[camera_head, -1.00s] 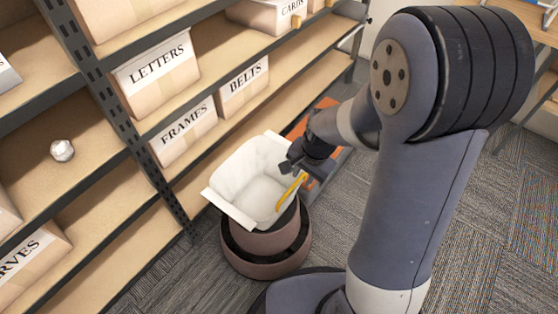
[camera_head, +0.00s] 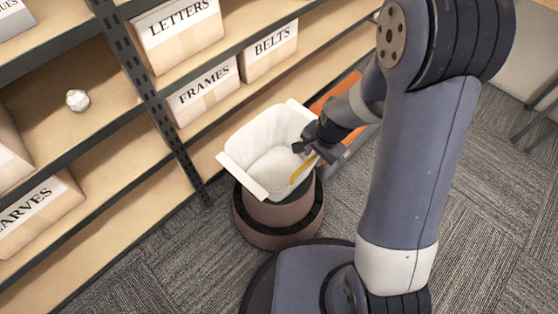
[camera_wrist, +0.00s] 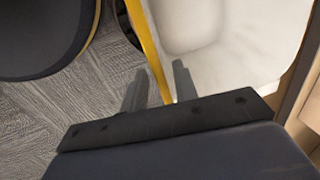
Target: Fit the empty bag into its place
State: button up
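The bag (camera_head: 268,140) is white, open at the top and empty inside, with a flared rim. It sits on top of a round mauve stand with a dark ring (camera_head: 277,225), standing on the carpet. A yellow strip (camera_head: 303,170) runs along its right side. My gripper (camera_head: 308,150) is at that right rim. In the wrist view the two dark fingers (camera_wrist: 158,85) are apart, with the yellow strip (camera_wrist: 150,50) passing between them and visible gaps beside it. The white bag wall (camera_wrist: 225,45) fills the right of that view.
A shelf unit with a dark upright (camera_head: 150,90) stands at left and behind, close to the bag. It holds boxes marked FRAMES (camera_head: 205,92) and BELTS (camera_head: 268,50), and a small white crumpled ball (camera_head: 77,100). An orange object (camera_head: 338,92) lies behind my gripper.

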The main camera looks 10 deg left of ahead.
jog(key=shift+w+a+f, duration=0.1)
jog(key=shift+f, duration=0.6)
jog(key=shift+c, duration=0.2)
grip_shut()
jog(key=shift+r, duration=0.1)
